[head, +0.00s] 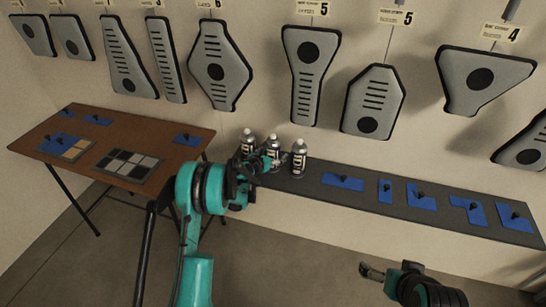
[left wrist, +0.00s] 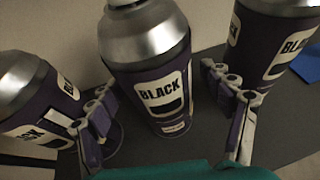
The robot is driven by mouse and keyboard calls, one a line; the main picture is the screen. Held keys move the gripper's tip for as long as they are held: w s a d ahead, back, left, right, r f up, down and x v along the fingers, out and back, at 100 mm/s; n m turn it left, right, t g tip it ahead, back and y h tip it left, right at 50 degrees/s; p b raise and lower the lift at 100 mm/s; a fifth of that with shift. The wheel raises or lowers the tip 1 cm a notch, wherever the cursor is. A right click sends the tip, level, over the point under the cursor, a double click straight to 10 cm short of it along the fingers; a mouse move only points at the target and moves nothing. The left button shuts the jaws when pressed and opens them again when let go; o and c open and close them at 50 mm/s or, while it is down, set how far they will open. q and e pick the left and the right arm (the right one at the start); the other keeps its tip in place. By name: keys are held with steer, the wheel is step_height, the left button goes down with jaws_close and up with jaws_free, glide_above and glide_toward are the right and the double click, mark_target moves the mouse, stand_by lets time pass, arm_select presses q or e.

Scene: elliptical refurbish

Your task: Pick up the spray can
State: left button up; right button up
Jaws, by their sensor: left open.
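Three spray cans with silver tops and dark bodies stand in a row on the dark shelf (head: 320,180): a left can (head: 248,137), a middle can (head: 273,147) and a right can (head: 299,155). In the left wrist view the middle can (left wrist: 150,65), labelled BLACK, stands between the two open fingers of my left gripper (left wrist: 170,115), with gaps on both sides. The left can (left wrist: 35,95) and right can (left wrist: 265,45) flank the fingers outside. In the head view my left gripper (head: 268,162) is at the cans. My right gripper (head: 372,271) is low at the right, away from the shelf.
Blue pieces with dark knobs (head: 342,182) lie along the shelf to the right. A brown table (head: 60,152) at the left holds blue pieces and a checkered panel (head: 130,165). Grey panels (head: 310,70) hang on the wall above the shelf.

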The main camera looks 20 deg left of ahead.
mark_target(273, 135)
arm_select(q)
steer(key=c, duration=1.4)
steer(key=shift+r, duration=0.1)
step_height(273, 135, up, 10)
steer(key=p, duration=0.3)
steer(key=shift+p, duration=0.35)
steer(key=o, duration=0.6)
steer(key=shift+c, duration=0.2)
steer(key=c, duration=1)
